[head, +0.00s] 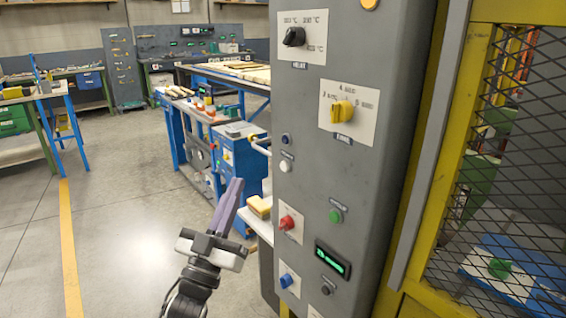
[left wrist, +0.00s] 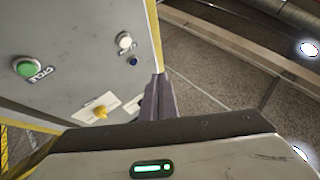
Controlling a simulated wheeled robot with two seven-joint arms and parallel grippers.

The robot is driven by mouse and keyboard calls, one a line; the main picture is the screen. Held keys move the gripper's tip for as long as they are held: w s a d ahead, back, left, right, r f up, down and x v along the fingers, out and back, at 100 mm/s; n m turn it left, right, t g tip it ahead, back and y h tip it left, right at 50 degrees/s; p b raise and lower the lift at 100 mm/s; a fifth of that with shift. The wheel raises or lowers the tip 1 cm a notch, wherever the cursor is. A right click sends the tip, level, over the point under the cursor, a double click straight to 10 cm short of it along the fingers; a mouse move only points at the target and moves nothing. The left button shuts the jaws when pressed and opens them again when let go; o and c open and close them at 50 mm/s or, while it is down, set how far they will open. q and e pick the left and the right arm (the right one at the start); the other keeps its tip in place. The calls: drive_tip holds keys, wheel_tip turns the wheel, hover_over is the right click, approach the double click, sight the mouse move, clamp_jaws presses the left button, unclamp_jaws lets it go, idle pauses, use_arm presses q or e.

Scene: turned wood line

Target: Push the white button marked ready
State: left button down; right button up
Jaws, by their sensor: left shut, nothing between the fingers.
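The white button (head: 286,165) is a small round cap near the left edge of the grey control panel (head: 350,155). In the left wrist view the white button (left wrist: 124,41) has a small dark label beside it, too small to read. My left gripper (head: 236,182) has purple fingers shut together and empty. In the head view its tips are left of and slightly below the white button, apart from it. In the left wrist view the left gripper's fingers (left wrist: 159,80) point past the panel edge, right of the button. My right gripper is not in view.
A dark blue button (head: 287,140) sits just above the white one. A green button (head: 336,215), red knob (head: 288,222), yellow knob (head: 342,111) and black knob (head: 294,37) share the panel. Open floor (head: 120,250) lies left.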

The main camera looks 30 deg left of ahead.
use_arm(q)
drive_tip(key=shift+r+y, duration=0.2)
drive_tip(key=shift+y, duration=0.1)
drive_tip(key=b, duration=0.3)
approach(284, 167)
drive_tip(key=w+a+r, duration=0.3)
drive_tip(key=r, duration=0.1)
drive_tip(key=shift+w+d+r, duration=0.15)
drive_tip(key=shift+w+r, duration=0.1)
drive_tip(key=shift+w, duration=0.05)
idle(0.5)
idle(1.1)
drive_tip(key=shift+w+d, duration=0.15)
drive_tip(key=shift+w, duration=0.2)
